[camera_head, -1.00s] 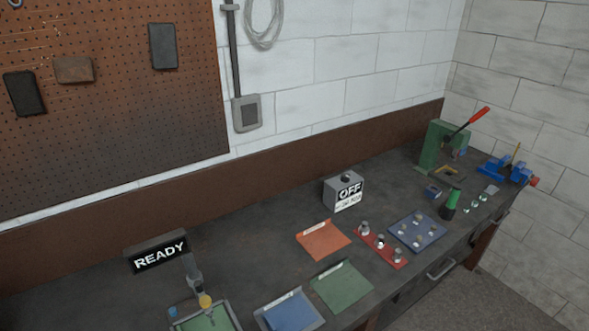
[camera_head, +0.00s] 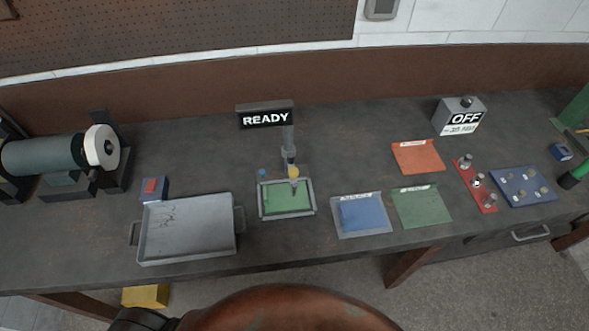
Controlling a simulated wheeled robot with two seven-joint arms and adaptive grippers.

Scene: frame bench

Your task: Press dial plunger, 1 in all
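The dial gauge (camera_head: 293,172) is a small yellow round piece on a grey upright post (camera_head: 288,140) in the middle of the bench. Its thin plunger (camera_head: 295,186) points down over a green plate in a grey-rimmed tray (camera_head: 287,213). I cannot tell whether the plunger touches the plate. A black sign reading READY (camera_head: 266,117) stands at the post. A small blue knob (camera_head: 262,173) sits at the tray's back left. Neither of my grippers is in view.
A grey metal tray (camera_head: 187,254) and a bench grinder (camera_head: 62,160) stand to the left. Blue (camera_head: 362,213), green (camera_head: 421,207) and orange (camera_head: 418,157) mats lie to the right. An OFF box (camera_head: 460,117) stands behind them. A brown rounded seat-like thing (camera_head: 290,310) is in front.

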